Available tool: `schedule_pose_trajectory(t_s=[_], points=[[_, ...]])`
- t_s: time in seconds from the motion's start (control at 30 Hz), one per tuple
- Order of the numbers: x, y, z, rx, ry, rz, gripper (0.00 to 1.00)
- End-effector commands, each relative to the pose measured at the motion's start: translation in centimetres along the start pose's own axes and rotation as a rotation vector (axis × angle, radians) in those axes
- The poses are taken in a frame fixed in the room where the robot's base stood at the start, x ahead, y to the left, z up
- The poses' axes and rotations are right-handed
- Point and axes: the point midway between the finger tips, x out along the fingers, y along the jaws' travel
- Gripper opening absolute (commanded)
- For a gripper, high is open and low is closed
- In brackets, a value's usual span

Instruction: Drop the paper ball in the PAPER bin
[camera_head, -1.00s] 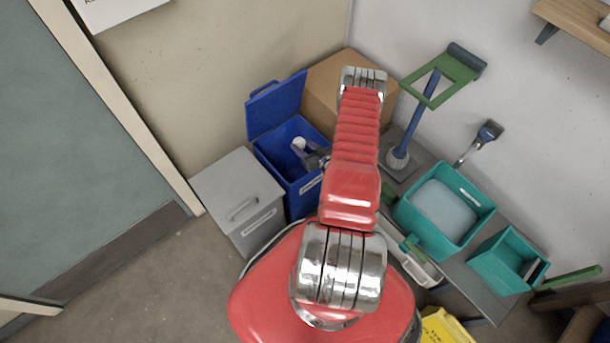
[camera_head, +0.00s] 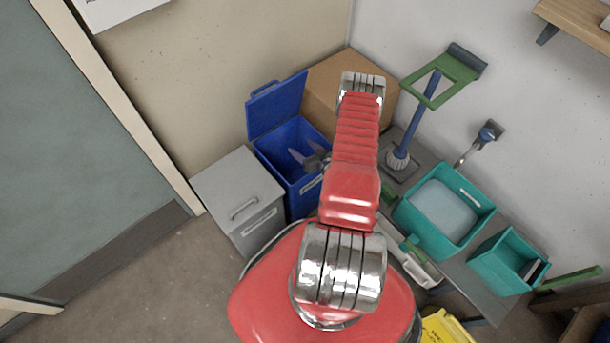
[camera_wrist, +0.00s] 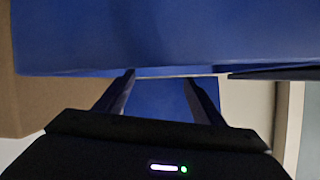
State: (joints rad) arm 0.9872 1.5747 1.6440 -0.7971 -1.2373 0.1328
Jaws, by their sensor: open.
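The blue bin (camera_head: 303,199) stands against the wall with its lid (camera_head: 277,104) raised, and a small label on its front is too small to read. My gripper (camera_head: 304,152) is over the bin's opening with its fingers apart. The wrist view shows the two fingers of my gripper (camera_wrist: 161,80) with nothing between them and blue bin surfaces (camera_wrist: 160,38) in front and beyond. The paper ball is not visible in either current view; the inside bottom of the bin is hidden.
A grey closed bin (camera_head: 235,198) stands left of the blue one. A cardboard box (camera_head: 325,88) is behind it. Floor at left is clear.

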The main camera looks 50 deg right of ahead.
Motion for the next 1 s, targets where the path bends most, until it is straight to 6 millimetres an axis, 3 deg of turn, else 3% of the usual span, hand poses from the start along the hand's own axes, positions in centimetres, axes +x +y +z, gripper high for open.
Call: schedule_pose_trajectory(t_s=[0.17, 0.37, 1.0], points=[[-0.2, 0.0, 0.0, 0.001, 0.000, 0.001, 0.62], [-2.0, 0.1, 0.0, 0.001, -0.001, 0.002, 0.62], [-12.0, 0.2, 0.2, 0.003, 0.000, 0.004, 0.62]])
